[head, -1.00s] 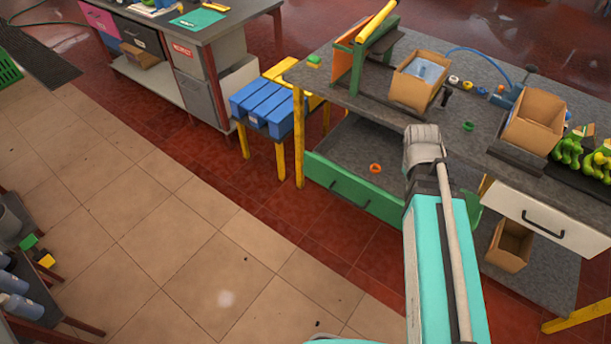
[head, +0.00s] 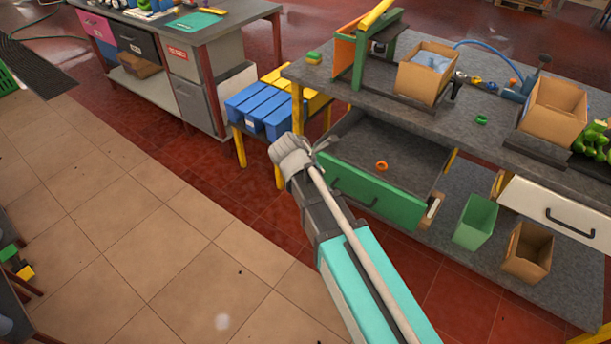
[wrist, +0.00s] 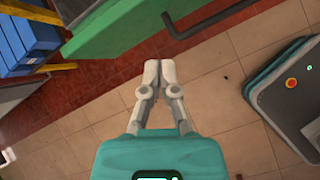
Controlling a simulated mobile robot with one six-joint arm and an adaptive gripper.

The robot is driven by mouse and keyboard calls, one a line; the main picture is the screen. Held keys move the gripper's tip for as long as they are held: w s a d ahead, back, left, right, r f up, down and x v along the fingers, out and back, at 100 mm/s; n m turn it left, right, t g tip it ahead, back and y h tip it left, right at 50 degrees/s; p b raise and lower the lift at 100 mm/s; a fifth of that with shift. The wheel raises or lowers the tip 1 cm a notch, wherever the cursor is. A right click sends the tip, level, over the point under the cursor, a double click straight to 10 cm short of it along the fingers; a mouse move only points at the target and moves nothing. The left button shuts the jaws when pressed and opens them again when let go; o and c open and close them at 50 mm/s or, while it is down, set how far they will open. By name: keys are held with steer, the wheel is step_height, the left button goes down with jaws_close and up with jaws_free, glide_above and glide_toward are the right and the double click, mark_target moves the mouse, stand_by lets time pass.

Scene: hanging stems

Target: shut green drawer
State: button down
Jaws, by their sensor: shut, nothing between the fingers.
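The green drawer (head: 372,192) is pulled out from under the grey workbench, with its dark handle on the front face. Its inside is grey, and a small orange ring (head: 381,166) lies in it. In the wrist view the drawer's green front (wrist: 215,12) and dark handle (wrist: 194,28) show at the top. My gripper shows in the wrist view (wrist: 152,68) with its fingers together and nothing between them. In the head view my arm reaches to the left end of the drawer front, and the fingers are hard to make out. I cannot tell whether they touch the drawer.
Blue bins (head: 262,108) stand on a yellow-legged stand left of the drawer. A white drawer (head: 556,218), a green bin (head: 475,222) and a cardboard box (head: 527,252) are to the right. Open boxes stand on the workbench (head: 440,110). The tiled floor in front is clear.

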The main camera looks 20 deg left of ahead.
steer(key=s+a+f+n+t+b, duration=0.2)
steer(key=a+n, duration=0.3)
steer(key=a, duration=0.4)
steer(key=shift+n+y+b, duration=0.3)
steer(key=shift+n+b, duration=0.05)
steer(key=shift+n, duration=0.05)
steer(key=shift+w+f, duration=0.15)
steer(key=shift+f, duration=0.1)
steer(key=w+d+r+b+x, duration=0.1)
steer(key=w+r+b+x, duration=0.1)
steer(key=b+x, duration=0.5)
steer(key=shift+x, duration=2.7)
